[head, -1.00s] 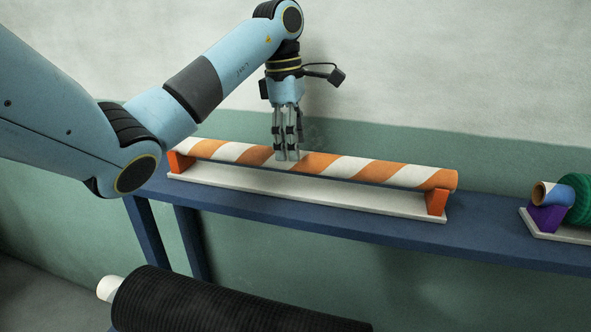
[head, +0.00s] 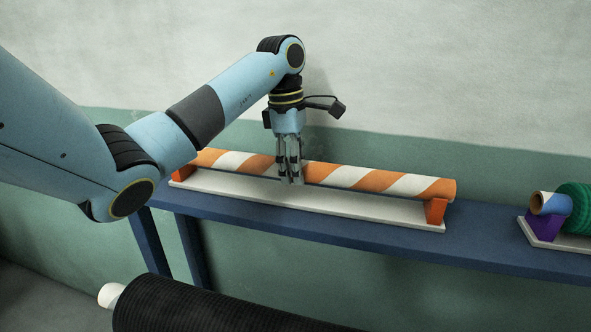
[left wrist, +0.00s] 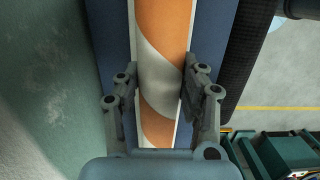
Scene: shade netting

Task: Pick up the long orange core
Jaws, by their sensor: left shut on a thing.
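The long orange core (head: 370,178) is a tube with orange and white diagonal stripes. It lies level along a white base, at the orange end supports (head: 435,211). My left gripper (head: 290,180) points down at the tube near its middle, with its fingers around it. In the left wrist view the fingers (left wrist: 160,90) stand on either side of the striped core (left wrist: 165,30), shut on it. Whether the core is clear of its supports I cannot tell. My right gripper is not in view.
The white base (head: 330,205) stands on a blue shelf (head: 480,240) against the wall. A green roll (head: 577,206) on a purple support (head: 543,222) is at the right. A black roll (head: 200,305) lies in front, lower down.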

